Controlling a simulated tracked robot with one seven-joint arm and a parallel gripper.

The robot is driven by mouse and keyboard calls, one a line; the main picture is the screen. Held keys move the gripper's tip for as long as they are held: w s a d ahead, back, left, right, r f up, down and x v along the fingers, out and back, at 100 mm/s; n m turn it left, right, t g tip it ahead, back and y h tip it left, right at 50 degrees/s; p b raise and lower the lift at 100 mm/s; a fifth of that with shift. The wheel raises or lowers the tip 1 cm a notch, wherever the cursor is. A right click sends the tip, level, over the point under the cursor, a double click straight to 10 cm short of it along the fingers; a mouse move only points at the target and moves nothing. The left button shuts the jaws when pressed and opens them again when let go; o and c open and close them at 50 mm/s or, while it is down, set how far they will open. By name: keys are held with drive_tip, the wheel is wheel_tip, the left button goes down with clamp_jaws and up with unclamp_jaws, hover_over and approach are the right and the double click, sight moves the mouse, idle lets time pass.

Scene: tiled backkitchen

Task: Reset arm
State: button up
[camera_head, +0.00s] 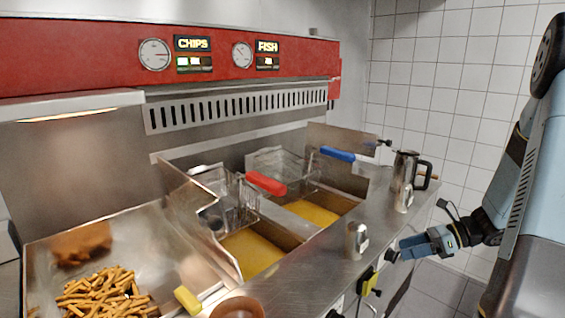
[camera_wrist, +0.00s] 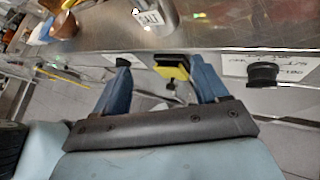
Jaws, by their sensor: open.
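My gripper (camera_head: 407,250) is at the right in the head view, in front of the counter's front edge and below the counter top. In the wrist view its two blue fingers (camera_wrist: 160,92) are spread apart with nothing between them. Beyond the gap, a yellow and black fixture (camera_wrist: 172,68) on the counter front shows, and it also appears in the head view (camera_head: 368,281). My arm comes in from the right side of the head view.
A metal shaker (camera_head: 357,240) stands near the counter edge, close to my gripper. A steel jug (camera_head: 405,172) stands farther back. Fryer baskets with a red handle (camera_head: 266,183) and a blue handle (camera_head: 338,154) sit over oil. Chips (camera_head: 104,292) fill a tray at left. Floor at right is clear.

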drive_tip(key=s+a+r+n+t+h, duration=0.1)
drive_tip(key=s+a+r+n+h, duration=0.4)
drive_tip(key=s+r+n, duration=0.4)
drive_tip(key=s+a+r+n+t+h, duration=0.1)
drive_tip(key=s+a+r+n+h, duration=0.4)
drive_tip(key=r+n, duration=0.7)
drive_tip(key=s+n+h, duration=0.2)
drive_tip(key=s+n, duration=0.1)
drive_tip(key=s, duration=0.1)
drive_tip(key=shift+s+a+r+t, duration=0.2)
drive_tip(key=shift+s+a+t, duration=0.1)
drive_tip(key=shift+a+t, duration=0.1)
